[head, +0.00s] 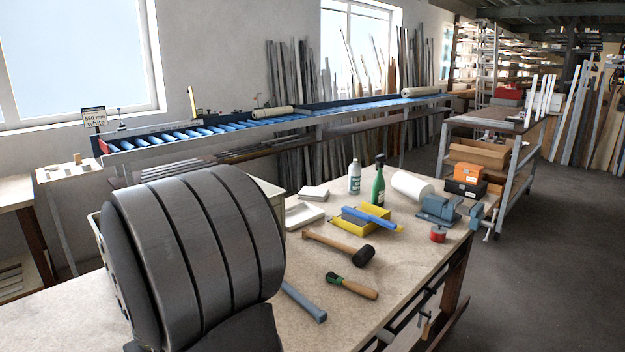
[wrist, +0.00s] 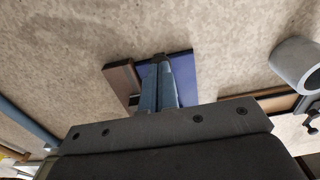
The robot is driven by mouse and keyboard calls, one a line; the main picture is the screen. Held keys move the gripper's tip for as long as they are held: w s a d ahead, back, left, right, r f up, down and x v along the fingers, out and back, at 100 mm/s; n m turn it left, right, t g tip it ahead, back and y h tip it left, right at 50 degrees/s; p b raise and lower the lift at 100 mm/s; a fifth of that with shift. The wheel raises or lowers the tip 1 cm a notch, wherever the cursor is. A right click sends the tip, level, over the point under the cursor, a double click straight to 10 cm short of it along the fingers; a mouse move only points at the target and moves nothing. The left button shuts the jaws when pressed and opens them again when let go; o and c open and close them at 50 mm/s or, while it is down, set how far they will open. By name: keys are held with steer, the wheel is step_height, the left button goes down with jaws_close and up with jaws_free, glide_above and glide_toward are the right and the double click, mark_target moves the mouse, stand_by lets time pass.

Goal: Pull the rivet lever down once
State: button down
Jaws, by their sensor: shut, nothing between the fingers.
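My gripper (wrist: 159,75) shows in the wrist view as two blue-grey fingers pressed together, with nothing between them. They are over a flat blue-purple piece with a brown strip beside it on the bench; I cannot tell whether they touch. In the head view my gripper does not show. I cannot make out the rivet lever with certainty in either view. A blue-grey bar (head: 304,301) on the bench runs behind my dark arm in the head view. A blue bar (wrist: 27,124) also crosses the left edge of the wrist view; I cannot tell if it is the same.
The bench (head: 350,280) holds a black-headed mallet (head: 338,246), a green-handled tool (head: 352,286), a green bottle (head: 378,182), a white bottle (head: 354,177) and a blue vise (head: 438,208). A grey tube (wrist: 297,66) stands at right in the wrist view. A roller conveyor (head: 205,132) is behind.

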steer(key=shift+r, duration=0.1)
step_height(320, 180, up, 10)
stand_by(1.4)
steer(key=shift+f, duration=0.2)
steer(key=shift+f, duration=2.95)
